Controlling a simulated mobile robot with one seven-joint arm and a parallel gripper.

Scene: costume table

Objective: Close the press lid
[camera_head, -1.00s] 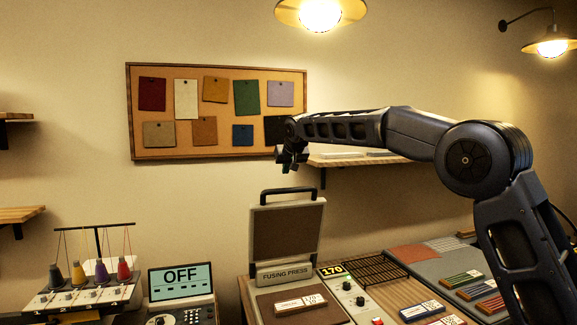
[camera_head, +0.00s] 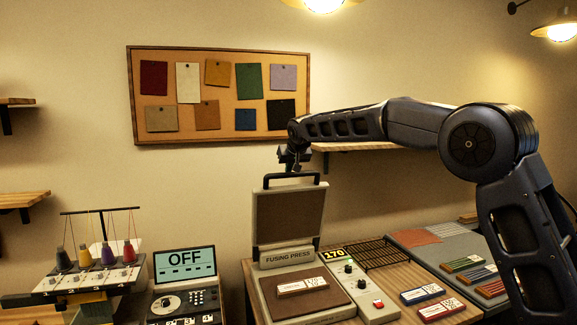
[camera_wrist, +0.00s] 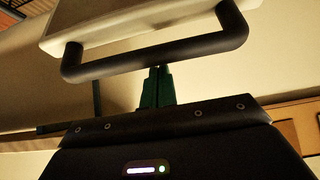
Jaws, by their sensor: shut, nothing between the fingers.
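The fusing press (camera_head: 287,257) stands on the table with its lid (camera_head: 289,218) raised nearly upright. The lid has a brown inner face and a black bar handle (camera_head: 291,176) along its top edge. My gripper (camera_head: 292,163) is just above and behind the handle in the head view. In the wrist view my gripper's green fingers (camera_wrist: 157,88) are shut and empty, with their tips at the edge of the handle (camera_wrist: 157,58). I cannot tell whether they touch it. A labelled block (camera_head: 302,287) lies on the press's lower plate (camera_head: 336,302).
A black rack (camera_head: 382,254) and labelled blocks (camera_head: 422,294) lie further right. The machine reading OFF (camera_head: 185,265) and the thread stand (camera_head: 97,270) are left. A shelf (camera_head: 350,146) is behind.

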